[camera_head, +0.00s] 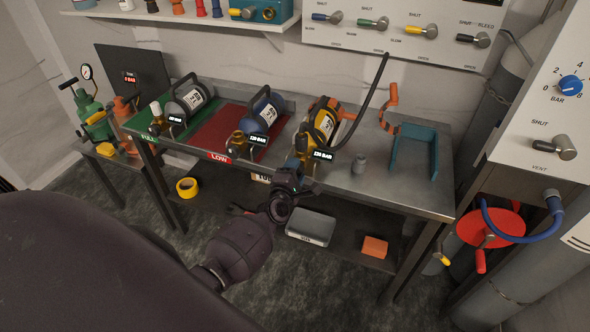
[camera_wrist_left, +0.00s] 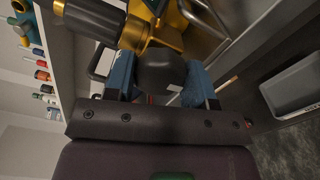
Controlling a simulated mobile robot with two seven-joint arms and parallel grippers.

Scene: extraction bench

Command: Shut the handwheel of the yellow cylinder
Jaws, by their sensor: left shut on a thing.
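The yellow cylinder (camera_head: 325,122) lies on the steel bench with a black carry handle and a brass valve at its near end. A "230 BAR"-like tag, too small to read surely, hangs by the valve. My left gripper (camera_head: 296,170) is at that valve, at the bench's front edge. In the left wrist view its blue fingers sit either side of the dark rounded handwheel (camera_wrist_left: 163,70), shut on it. The brass valve body (camera_wrist_left: 135,35) shows just beyond the handwheel. In the head view my gripper mostly hides the handwheel. My right gripper is not in view.
A grey cylinder (camera_head: 190,100) and a blue cylinder (camera_head: 262,110) lie to the left on green and red mats. A black hose (camera_head: 375,95) arches right of the yellow cylinder. A teal bracket (camera_head: 414,148) and a small grey fitting (camera_head: 358,163) stand on the bench's right.

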